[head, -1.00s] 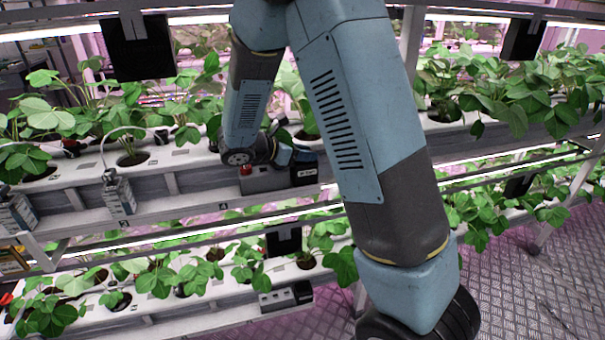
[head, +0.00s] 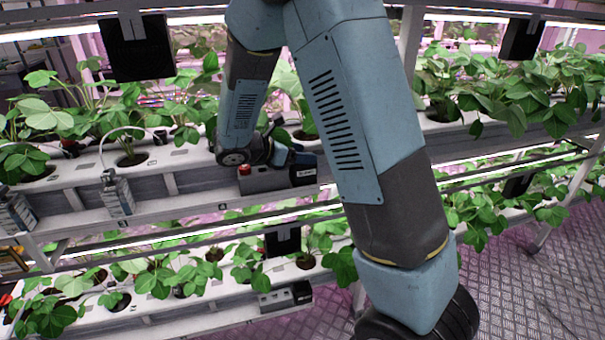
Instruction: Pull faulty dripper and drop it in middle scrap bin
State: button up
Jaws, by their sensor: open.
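A thin white tube (head: 122,129) arches over a planting hole in the upper white trough (head: 85,176) at the left, near a small grey finned unit (head: 117,192) on the trough's front. I cannot tell whether it is the faulty dripper. My wrist is low over the same trough, to the right of the tube. No scrap bin can be made out with certainty.
A grey box (head: 262,180) with a red button and small display sits on the trough's front, just below my wrist. Leafy plants (head: 60,118) crowd both tiers. A black panel (head: 137,48) hangs at upper left. Metal floor (head: 555,270) is clear at lower right.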

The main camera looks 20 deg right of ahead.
jog(key=v, duration=1.2)
jog(key=shift+a+r, duration=0.2)
jog(key=shift+a, duration=0.15)
jog(key=s+d+r+m+y, duration=0.3)
jog(key=s+d+m+y, duration=0.1)
jog(key=s+m, duration=0.3)
jog(key=s+d+r+m+t+y, duration=0.1)
jog(key=s+d+r+m+y, duration=0.3)
jog(key=s+m, duration=0.3)
jog(key=s+d+r+m+t+y, duration=0.1)
jog(key=s+d+r+m+y, duration=0.3)
jog(key=s+m, duration=0.3)
jog(key=s+d+y, duration=0.1)
jog(key=s, duration=0.2)
jog(key=shift+s+d+r, duration=0.25)
jog(key=shift+s+d, duration=0.1)
